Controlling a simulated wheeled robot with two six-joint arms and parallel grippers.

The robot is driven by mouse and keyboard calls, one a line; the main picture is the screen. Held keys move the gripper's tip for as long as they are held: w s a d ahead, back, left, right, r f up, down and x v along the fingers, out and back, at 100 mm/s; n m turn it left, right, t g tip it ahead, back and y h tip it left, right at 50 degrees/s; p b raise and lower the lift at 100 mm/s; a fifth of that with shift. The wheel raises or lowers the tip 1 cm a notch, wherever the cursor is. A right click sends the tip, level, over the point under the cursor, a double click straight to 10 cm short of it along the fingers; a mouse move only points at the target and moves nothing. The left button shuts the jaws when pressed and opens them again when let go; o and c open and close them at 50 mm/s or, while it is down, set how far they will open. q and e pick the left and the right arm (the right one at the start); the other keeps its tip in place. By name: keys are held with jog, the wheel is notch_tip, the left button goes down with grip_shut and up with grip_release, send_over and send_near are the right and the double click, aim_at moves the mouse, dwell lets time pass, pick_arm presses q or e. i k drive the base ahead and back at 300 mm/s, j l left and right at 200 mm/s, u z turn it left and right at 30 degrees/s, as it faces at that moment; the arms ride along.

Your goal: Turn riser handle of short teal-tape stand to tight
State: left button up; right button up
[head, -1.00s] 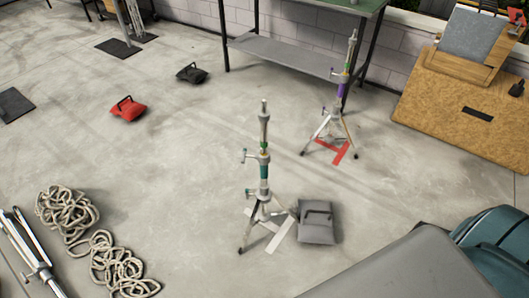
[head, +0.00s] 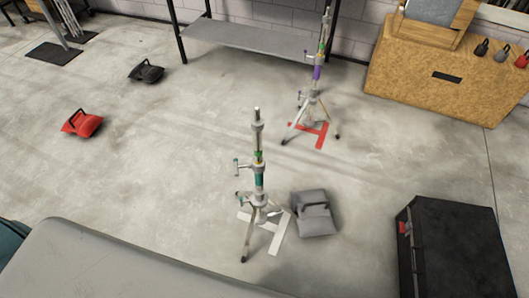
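The short teal-tape stand (head: 258,185) stands upright on its tripod legs near the middle of the head view. Teal tape wraps its column, and white tape marks the floor under it. Small handles stick out at its left side, an upper one (head: 238,166) at the riser collar and a lower one near the leg collar. Their tightness cannot be told. A second stand with purple tape (head: 317,73) stands farther back over red floor tape. Neither of my grippers is in view.
A grey sandbag (head: 315,216) lies right beside the teal stand. A red bag (head: 82,123) and a black bag (head: 146,73) lie at left. A black case (head: 455,250) is at right. A grey-topped surface (head: 120,270) fills the lower left. Floor left of the stand is clear.

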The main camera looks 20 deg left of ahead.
aim_at(236, 166)
jog(key=i+j, duration=0.1)
jog(key=j, duration=0.45)
jog(key=i+j+z, duration=0.15)
jog(key=j, duration=1)
jog(key=i+j+z, duration=0.15)
jog(key=z, duration=1.05)
